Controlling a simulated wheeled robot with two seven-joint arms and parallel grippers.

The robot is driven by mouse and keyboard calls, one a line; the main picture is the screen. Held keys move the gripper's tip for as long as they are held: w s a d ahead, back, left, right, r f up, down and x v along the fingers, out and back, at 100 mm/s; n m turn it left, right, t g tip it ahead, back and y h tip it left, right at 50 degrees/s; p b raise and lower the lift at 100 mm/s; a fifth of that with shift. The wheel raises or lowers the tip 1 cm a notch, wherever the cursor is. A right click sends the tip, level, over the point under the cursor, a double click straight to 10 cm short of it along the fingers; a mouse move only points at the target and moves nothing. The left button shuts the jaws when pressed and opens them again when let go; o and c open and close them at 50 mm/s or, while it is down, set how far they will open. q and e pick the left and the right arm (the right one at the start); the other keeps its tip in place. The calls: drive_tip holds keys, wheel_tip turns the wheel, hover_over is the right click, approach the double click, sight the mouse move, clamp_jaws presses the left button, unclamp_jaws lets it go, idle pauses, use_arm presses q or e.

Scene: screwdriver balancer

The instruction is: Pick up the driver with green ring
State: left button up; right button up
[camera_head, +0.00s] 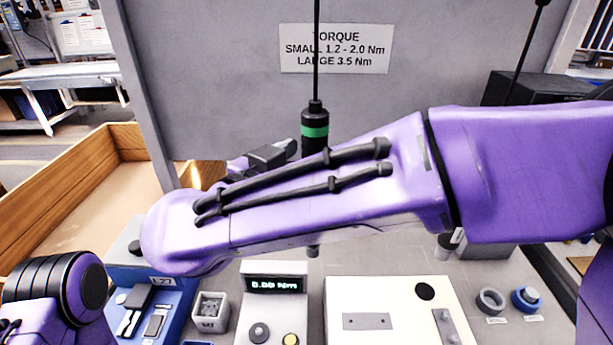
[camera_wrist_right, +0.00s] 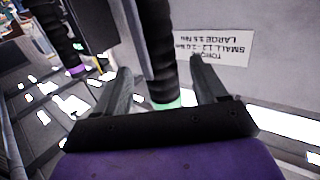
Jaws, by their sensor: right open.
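The driver with the green ring (camera_head: 315,131) hangs upright on a black cable in front of the grey panel in the head view. My right arm hides its lower part. My right gripper (camera_head: 277,154) is just left of it there, partly hidden behind my arm. In the right wrist view my right gripper (camera_wrist_right: 160,68) is open, with one finger on each side of the driver's dark body (camera_wrist_right: 160,45). The green ring shows near the palm. I cannot tell whether the fingers touch it. My left gripper is out of view.
A second driver with a purple ring (camera_wrist_right: 78,70) hangs at the left of the wrist view. Below my arm are a torque display (camera_head: 275,284), a white fixture plate (camera_head: 385,315) and a blue tray (camera_head: 165,318). A wooden-sided bin (camera_head: 70,190) stands at left.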

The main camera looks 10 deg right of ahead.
drive_tip(key=p+x, duration=0.1)
drive_tip(key=x, duration=0.3)
drive_tip(key=shift+w+r, duration=0.1)
drive_tip(key=shift+r, duration=0.05)
drive_tip(key=shift+w+d, duration=0.15)
drive_tip(key=shift+d, duration=0.15)
drive_tip(key=shift+a, duration=0.15)
drive_tip(key=c, duration=1)
clamp_jaws()
